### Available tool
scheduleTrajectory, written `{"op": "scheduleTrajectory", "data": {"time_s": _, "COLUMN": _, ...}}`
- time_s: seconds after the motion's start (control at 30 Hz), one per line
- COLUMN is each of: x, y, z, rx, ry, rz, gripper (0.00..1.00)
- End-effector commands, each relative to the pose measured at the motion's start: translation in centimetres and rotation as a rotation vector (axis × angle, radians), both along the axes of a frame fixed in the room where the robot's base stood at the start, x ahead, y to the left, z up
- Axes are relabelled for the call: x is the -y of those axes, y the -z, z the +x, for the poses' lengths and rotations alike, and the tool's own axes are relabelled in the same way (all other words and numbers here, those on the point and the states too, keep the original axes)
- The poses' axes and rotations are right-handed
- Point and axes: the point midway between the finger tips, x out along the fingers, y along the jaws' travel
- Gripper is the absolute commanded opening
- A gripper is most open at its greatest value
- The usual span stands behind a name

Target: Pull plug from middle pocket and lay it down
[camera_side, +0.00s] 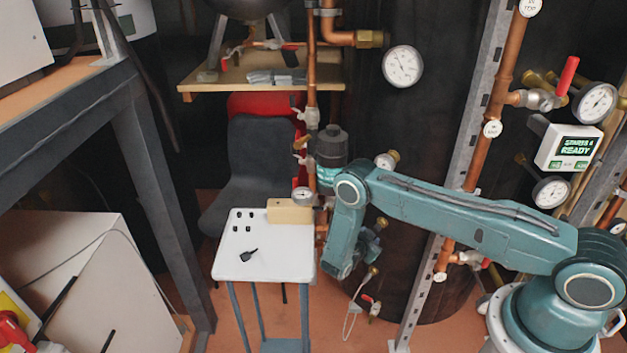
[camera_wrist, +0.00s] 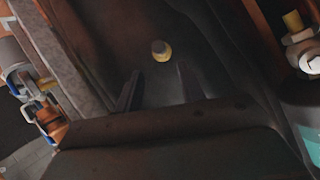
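A small black plug-like piece (camera_side: 249,255) lies on the white table (camera_side: 270,268) in the side view, left of the table's middle. A light wooden block (camera_side: 290,211) stands at the table's back right edge. Its pockets cannot be made out, nor whether anything sits in them. In the wrist view my gripper (camera_wrist: 160,84) has its two dark fingers apart with nothing between them. It is turned away from the table top, which does not show there. In the side view the fingers cannot be clearly made out; my wrist is right of the table.
Several tiny dark pieces (camera_side: 242,221) sit at the table's back left. Copper pipes (camera_side: 313,90) rise close behind the block. A large dark tank (camera_side: 420,150) stands behind my arm. A brass-coloured fitting (camera_wrist: 161,50) lies beyond my fingers. The table's front is clear.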

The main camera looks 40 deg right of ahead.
Motion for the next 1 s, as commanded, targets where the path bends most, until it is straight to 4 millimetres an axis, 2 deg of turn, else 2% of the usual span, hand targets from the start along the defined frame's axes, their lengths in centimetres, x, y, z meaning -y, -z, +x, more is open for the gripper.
{"op": "scheduleTrajectory", "data": {"time_s": 0.47, "x": 0.6, "y": 0.5, "z": 0.1, "rx": 0.004, "ry": 0.000, "rz": -0.002, "gripper": 0.39}}
{"op": "scheduleTrajectory", "data": {"time_s": 1.0, "x": 4.9, "y": 2.7, "z": 1.5, "rx": 0.004, "ry": 0.000, "rz": -0.002, "gripper": 0.39}}
